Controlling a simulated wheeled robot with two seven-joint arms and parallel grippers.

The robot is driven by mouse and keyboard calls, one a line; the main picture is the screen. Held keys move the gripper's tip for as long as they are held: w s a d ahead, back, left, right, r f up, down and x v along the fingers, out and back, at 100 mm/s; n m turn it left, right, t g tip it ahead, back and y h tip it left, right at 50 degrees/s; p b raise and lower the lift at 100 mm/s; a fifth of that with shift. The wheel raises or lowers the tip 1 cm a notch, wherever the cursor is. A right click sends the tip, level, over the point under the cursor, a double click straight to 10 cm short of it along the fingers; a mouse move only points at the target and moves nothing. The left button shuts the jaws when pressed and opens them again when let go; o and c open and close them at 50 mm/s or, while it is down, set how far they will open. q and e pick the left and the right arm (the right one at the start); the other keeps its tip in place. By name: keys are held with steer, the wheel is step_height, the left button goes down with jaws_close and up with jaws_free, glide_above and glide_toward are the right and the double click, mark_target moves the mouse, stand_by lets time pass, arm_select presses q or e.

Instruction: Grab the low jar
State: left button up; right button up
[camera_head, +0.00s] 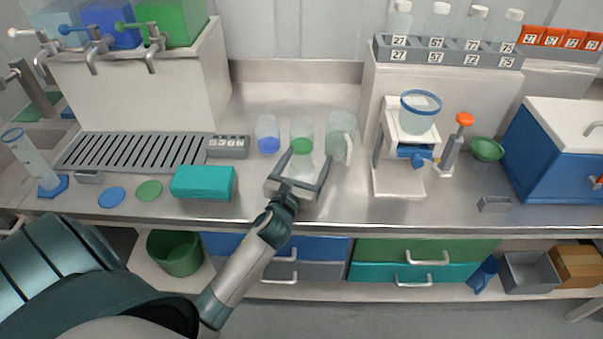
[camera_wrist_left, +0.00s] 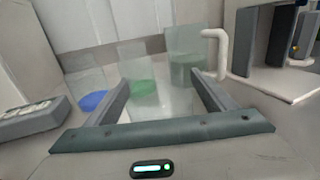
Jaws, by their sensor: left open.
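Three clear vessels stand on the counter in front of my left gripper (camera_head: 306,168). The left one (camera_head: 267,125) has blue at its base, the middle one (camera_head: 302,128) has a green layer, and the right one (camera_head: 341,122) is wider with a white side handle. I cannot tell for certain which is the low jar. My left gripper is open, its fingers pointing at the middle vessel. In the left wrist view the middle vessel (camera_wrist_left: 138,62) shows between the open fingers (camera_wrist_left: 162,85); I cannot tell whether they touch it. My right gripper is not in view.
A grey labelled block (camera_head: 228,147) and a teal box (camera_head: 203,183) lie to the left. A white stand with a blue-rimmed bowl (camera_head: 419,117) is on the right, beside an orange-topped dispenser (camera_head: 457,135). The counter's front edge runs below my gripper.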

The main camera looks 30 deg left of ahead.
arm_select(q)
steer(key=c, duration=1.2)
steer(key=shift+o, duration=0.2)
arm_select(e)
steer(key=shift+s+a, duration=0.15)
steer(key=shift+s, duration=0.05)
arm_select(q)
steer(key=shift+r, duration=0.15)
